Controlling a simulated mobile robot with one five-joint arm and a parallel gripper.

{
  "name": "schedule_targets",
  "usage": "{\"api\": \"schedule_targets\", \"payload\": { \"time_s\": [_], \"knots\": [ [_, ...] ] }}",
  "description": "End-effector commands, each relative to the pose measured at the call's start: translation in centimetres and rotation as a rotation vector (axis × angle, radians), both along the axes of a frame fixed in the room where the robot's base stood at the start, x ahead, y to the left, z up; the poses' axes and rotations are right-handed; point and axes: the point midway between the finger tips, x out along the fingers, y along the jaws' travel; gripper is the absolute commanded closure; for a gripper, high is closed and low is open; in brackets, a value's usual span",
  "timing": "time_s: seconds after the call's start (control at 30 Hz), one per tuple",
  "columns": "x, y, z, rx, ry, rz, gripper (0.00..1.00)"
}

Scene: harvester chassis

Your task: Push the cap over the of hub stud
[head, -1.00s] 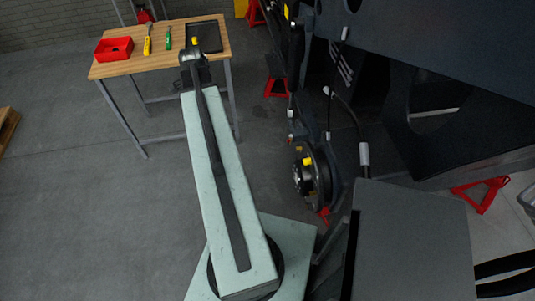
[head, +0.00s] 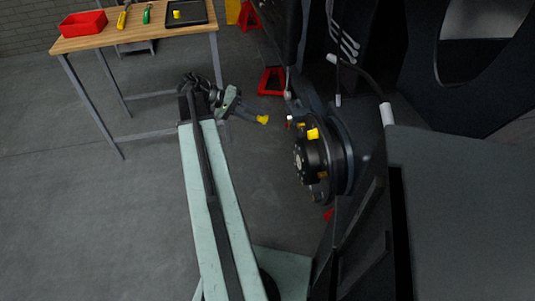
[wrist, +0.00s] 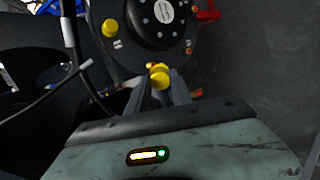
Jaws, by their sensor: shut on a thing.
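My gripper (head: 254,116) is shut on a yellow cap (head: 263,119) and holds it in the air left of the black wheel hub (head: 312,165). In the wrist view, the held cap (wrist: 158,76) sits between the fingertips, in front of the hub's lower rim. The hub's round face (wrist: 160,15) carries several bolts. One yellow cap is on its rim at the upper left (wrist: 110,27). The stud behind the held cap is mostly hidden.
The wooden bench (head: 130,38) at upper left bears a red bin (head: 83,23), two tools and a black tray (head: 199,18) with a yellow cap (head: 177,14). Red stands (head: 268,80) and the dark chassis (head: 460,60) flank the hub. Floor left of it is clear.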

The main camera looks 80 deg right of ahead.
Motion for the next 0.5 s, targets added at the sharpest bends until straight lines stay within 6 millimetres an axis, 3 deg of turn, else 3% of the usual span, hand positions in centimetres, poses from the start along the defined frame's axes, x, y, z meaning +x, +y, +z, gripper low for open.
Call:
{"api": "schedule_targets", "payload": {
  "time_s": [0.03, 0.3, 0.5],
  "knots": [
    [-1.0, 0.2, -3.4, -0.020, 0.065, 0.042, 0.96],
    [-3.8, -0.7, -7.0, -0.135, 0.377, 0.177, 0.96],
    [-4.3, -0.7, -7.8, -0.182, 0.497, 0.185, 0.96]
  ]
}}
